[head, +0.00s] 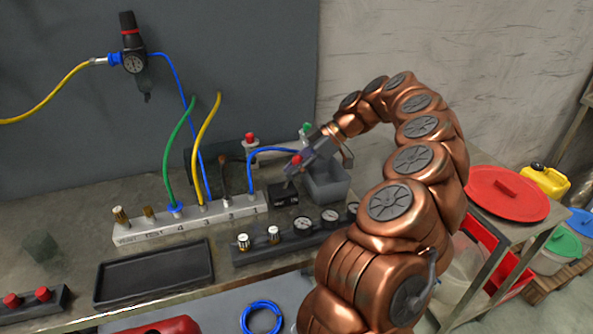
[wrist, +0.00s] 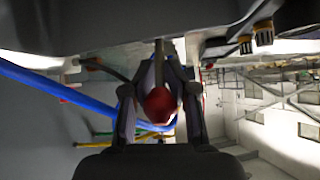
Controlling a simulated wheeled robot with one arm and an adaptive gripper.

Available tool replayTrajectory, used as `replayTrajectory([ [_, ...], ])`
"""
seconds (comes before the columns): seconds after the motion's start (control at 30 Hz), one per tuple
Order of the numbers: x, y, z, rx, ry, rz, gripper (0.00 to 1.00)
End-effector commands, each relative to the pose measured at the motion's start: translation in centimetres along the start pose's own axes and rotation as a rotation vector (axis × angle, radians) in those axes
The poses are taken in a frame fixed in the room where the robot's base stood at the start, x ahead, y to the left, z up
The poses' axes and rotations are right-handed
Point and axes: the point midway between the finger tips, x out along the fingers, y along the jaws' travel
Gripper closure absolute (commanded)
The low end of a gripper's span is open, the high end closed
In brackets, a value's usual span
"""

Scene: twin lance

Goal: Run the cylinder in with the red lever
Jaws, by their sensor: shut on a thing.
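The red lever's round red knob (head: 296,160) shows at my gripper (head: 293,172), above a small black block (head: 283,195) on the bench. In the wrist view the red knob (wrist: 160,105) sits between the two fingers of my gripper (wrist: 160,85), which is shut on the lever. A thin grey stem (wrist: 159,62) runs from the knob toward the dark block. The fingers hide part of the lever in the head view. I cannot clearly make out the cylinder or its rod behind the hoses.
A grey manifold (head: 190,224) with green, yellow and blue hoses stands left of the block. A gauge strip (head: 290,237) and a black tray (head: 154,272) lie in front. A grey bin (head: 327,185) stands close on the right. A blue hose (head: 272,149) passes near my gripper.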

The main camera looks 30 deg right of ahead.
Motion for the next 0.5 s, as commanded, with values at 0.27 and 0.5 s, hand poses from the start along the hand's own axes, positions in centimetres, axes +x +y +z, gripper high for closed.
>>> replayTrajectory([
  [0.27, -0.77, 0.36, -0.34, -0.001, 0.009, 0.023, 1.00],
  [0.5, -0.52, 0.25, -0.25, -0.001, 0.007, 0.016, 0.60],
])
